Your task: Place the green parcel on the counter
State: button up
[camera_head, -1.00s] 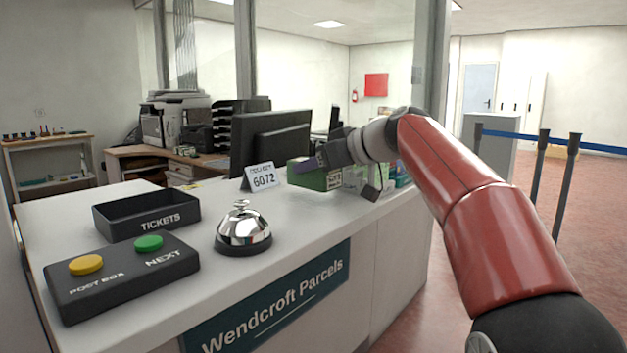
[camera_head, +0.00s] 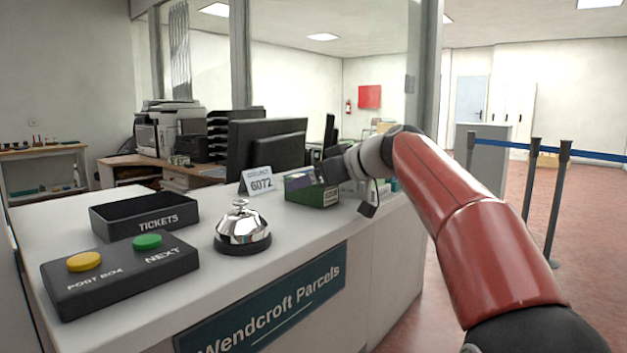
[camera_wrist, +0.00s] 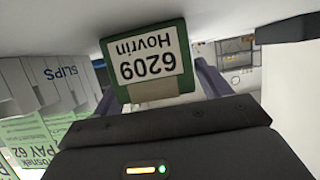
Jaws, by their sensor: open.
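The green parcel (camera_head: 312,190) sits on the counter (camera_head: 290,225), beside the number card, with its near side in plain view. In the wrist view the parcel (camera_wrist: 152,65) shows a white label reading "6209 Hovrin", upside down, and the counter surface (camera_wrist: 55,20) lies across the top of the picture. My gripper (camera_wrist: 155,88) is open, with a purple finger on each side of the parcel's end. In the head view my gripper (camera_head: 322,172) reaches in from the right at the parcel. Whether the fingers touch it cannot be told.
A number card (camera_head: 258,181), a service bell (camera_head: 242,230), a black tickets tray (camera_head: 145,213) and a button box (camera_head: 120,275) stand on the counter. A monitor (camera_head: 265,145) is behind. Slips and green-printed papers (camera_wrist: 30,135) show left in the wrist view.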

jog(key=shift+r, duration=0.25)
jog(key=b+v, duration=0.1)
jog(key=v, duration=1)
jog(key=shift+s+d+r, duration=0.15)
jog(key=shift+s+d, duration=0.1)
jog(key=shift+d, duration=0.05)
jog(key=shift+s+d, duration=0.1)
